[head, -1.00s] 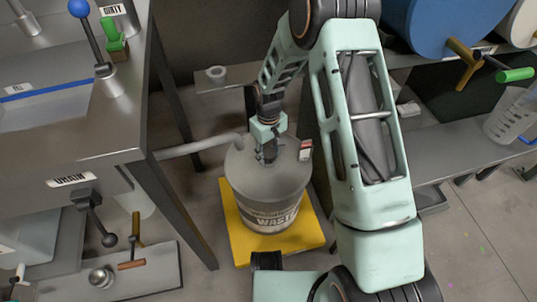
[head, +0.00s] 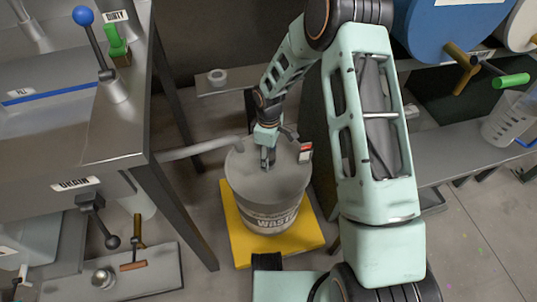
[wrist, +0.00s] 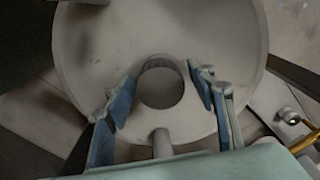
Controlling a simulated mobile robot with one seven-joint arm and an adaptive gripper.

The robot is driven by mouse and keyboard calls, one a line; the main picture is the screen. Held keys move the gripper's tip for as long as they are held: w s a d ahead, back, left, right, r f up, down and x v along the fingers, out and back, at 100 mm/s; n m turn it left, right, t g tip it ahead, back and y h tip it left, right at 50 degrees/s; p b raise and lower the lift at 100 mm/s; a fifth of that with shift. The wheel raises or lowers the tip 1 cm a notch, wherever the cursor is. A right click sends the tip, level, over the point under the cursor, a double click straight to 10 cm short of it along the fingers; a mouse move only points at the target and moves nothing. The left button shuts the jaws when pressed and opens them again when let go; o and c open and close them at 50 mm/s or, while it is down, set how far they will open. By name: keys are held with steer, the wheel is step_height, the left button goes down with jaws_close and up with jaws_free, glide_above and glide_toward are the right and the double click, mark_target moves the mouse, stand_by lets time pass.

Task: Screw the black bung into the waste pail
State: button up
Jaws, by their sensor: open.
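The waste pail (head: 268,205) is a grey drum marked WASTE, standing upright on a yellow base. My gripper (head: 268,157) is over its lid. In the wrist view the round pale lid (wrist: 100,45) fills much of the picture. The fingers are apart, one on each side of the round part. I cannot tell whether they touch it.
A grey drain pipe (head: 200,148) runs from the steel bench (head: 118,135) to the pail's left side. The yellow base (head: 240,245) lies beneath the pail. A low shelf (head: 465,150) stands at right. A red-and-white tag (head: 305,153) is at the lid's right edge.

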steer(key=n+p, duration=0.1)
steer(key=n, duration=0.3)
steer(key=shift+r+n, duration=0.15)
steer(key=shift+n, duration=0.25)
steer(key=n+p, duration=0.1)
steer(key=n, duration=0.1)
steer(key=shift+n, duration=0.3)
